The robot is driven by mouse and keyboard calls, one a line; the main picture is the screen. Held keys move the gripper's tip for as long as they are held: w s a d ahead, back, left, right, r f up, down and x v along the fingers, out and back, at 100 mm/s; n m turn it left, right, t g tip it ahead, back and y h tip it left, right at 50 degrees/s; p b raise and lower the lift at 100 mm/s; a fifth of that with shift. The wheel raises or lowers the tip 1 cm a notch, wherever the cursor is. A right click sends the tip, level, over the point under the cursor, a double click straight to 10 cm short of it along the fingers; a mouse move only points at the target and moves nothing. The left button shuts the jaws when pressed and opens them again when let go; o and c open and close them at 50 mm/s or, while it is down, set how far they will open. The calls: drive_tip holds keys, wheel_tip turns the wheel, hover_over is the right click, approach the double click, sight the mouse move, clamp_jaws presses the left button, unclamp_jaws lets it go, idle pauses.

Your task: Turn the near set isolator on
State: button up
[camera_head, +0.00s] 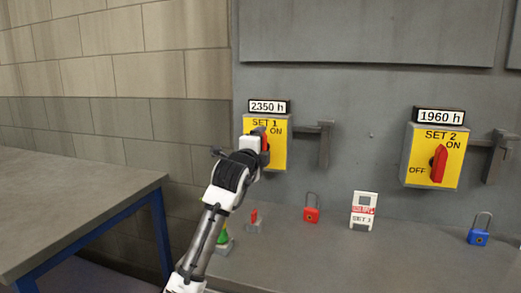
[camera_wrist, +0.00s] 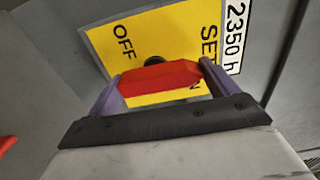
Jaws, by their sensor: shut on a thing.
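The SET 1 isolator (camera_head: 279,155) is a yellow-faced box with a red handle, under a 2350 h display. My gripper (camera_head: 261,141) is at its face, covering the OFF side and much of the handle. In the wrist view my gripper (camera_wrist: 160,80) has its two purple fingers at the ends of the red handle (camera_wrist: 158,76), shut on it. There the handle lies across the picture, roughly upright relative to the label; its exact setting is hard to tell. The SET 2 isolator (camera_head: 420,150) stands right, its red handle (camera_head: 438,163) near upright.
Grey brackets (camera_head: 324,145) project right of each box. A table (camera_head: 70,205) stands left.

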drive_tip(key=shift+f, duration=0.1)
drive_tip(key=o, duration=0.8)
drive_tip(key=b+v, duration=0.3)
drive_tip(key=v, duration=1.1)
